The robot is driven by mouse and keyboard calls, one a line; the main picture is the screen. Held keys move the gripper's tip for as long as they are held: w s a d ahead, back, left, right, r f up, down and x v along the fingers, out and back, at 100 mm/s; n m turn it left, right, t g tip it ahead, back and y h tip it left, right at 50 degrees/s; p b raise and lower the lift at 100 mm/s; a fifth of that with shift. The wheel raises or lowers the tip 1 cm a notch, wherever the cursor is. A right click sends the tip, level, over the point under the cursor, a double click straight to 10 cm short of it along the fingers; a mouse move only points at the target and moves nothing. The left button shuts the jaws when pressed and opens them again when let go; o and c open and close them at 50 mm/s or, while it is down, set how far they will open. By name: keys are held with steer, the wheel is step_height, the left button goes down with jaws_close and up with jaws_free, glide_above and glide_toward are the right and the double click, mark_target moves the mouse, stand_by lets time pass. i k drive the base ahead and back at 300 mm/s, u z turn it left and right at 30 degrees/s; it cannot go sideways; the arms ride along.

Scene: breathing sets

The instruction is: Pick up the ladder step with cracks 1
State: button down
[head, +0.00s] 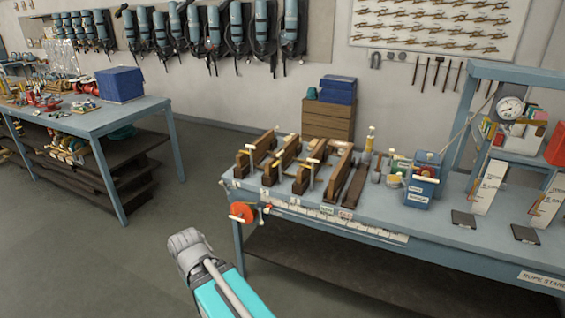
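Several brown wooden pieces that look like ladder steps stand in a row on the blue-grey workbench (400,213) at the right. One wooden step (256,152) is at the left end, another step (284,158) is beside it, and a longer step (340,172) is further right. A darker flat wooden piece (355,187) lies at the right of the row. Cracks are too small to make out, so I cannot tell which is number 1. My gripper (187,250) seems to be the grey end of my turquoise arm, over the floor left of the bench, apart from the steps. Its fingers are not clear.
Small light-handled tools stand among the steps. A blue box (421,183) and measuring boards (490,187) stand further right. A red round knob (241,212) projects at the bench's left front. Another table (75,122) is at the left. The floor (170,215) between is clear.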

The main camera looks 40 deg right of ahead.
mark_target(291, 147)
steer(key=z, duration=1.15)
steer(key=i, duration=1)
steer(key=u, duration=0.35)
steer(key=k, duration=0.15)
steer(key=z, duration=0.2)
